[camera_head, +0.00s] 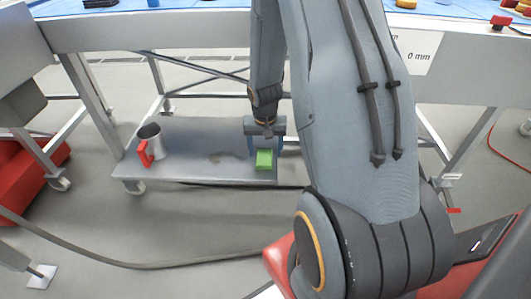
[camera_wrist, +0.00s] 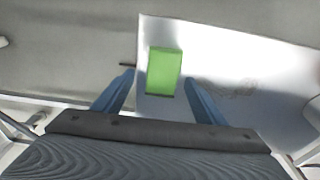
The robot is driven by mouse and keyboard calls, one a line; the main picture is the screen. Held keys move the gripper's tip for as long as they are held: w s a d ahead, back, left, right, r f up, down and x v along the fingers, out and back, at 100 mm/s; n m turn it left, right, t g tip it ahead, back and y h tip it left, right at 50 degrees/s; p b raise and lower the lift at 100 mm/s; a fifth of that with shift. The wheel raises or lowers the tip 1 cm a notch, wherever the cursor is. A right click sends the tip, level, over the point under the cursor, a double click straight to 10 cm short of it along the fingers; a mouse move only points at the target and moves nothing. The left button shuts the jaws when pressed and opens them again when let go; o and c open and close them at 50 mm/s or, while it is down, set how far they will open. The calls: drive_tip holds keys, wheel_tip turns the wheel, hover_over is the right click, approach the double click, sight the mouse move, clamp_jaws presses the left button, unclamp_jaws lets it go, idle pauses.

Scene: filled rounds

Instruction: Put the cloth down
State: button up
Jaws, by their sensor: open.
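The cloth (camera_head: 264,159) is a bright green, block-shaped piece near the right end of a low grey shelf (camera_head: 195,165). It appears to rest on the shelf, close to its edge. In the wrist view the cloth (camera_wrist: 164,71) lies ahead of and between the fingers, with a thin dark line along its near side. My gripper (camera_head: 265,146) is above and just behind it, fingers spread. In the wrist view both blue fingers of my gripper (camera_wrist: 159,78) stand apart with visible gaps to the cloth, so I see no grip on it. The contact underneath is hidden.
A dark smudge (camera_head: 226,157) marks the shelf middle. The blue-topped workbench (camera_head: 190,14) is overhead, with metal legs at both sides. A dark cable (camera_head: 150,265) crosses the floor.

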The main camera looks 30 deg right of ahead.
sight(264, 160)
wheel_tip(264, 160, up, 9)
drive_tip(key=a+p, duration=0.1)
drive_tip(key=p, duration=0.1)
drive_tip(key=s+a+r+n, duration=0.2)
drive_tip(key=s+a+r, duration=0.1)
drive_tip(key=a+r, duration=0.35)
drive_tip(key=s+a+r+n, duration=0.35)
drive_tip(key=a+r, duration=0.25)
drive_tip(key=a, duration=0.2)
drive_tip(key=s+a+r+n, duration=0.2)
drive_tip(key=s+a+r, duration=0.1)
drive_tip(key=s+a, duration=0.2)
drive_tip(key=s+a+r+n+g+y, duration=0.1)
drive_tip(key=s+a+r, duration=0.3)
drive_tip(key=s, duration=0.6)
drive_tip(key=shift+s+a+r+n, duration=0.25)
drive_tip(key=shift+a+n, duration=0.5)
drive_tip(key=shift+a, duration=0.35)
drive_tip(key=d+r+m+p, duration=0.3)
drive_tip(key=d+r+p, duration=0.6)
drive_tip(key=p, duration=0.9)
drive_tip(key=shift+d+r, duration=0.2)
drive_tip(key=shift+r, duration=0.45)
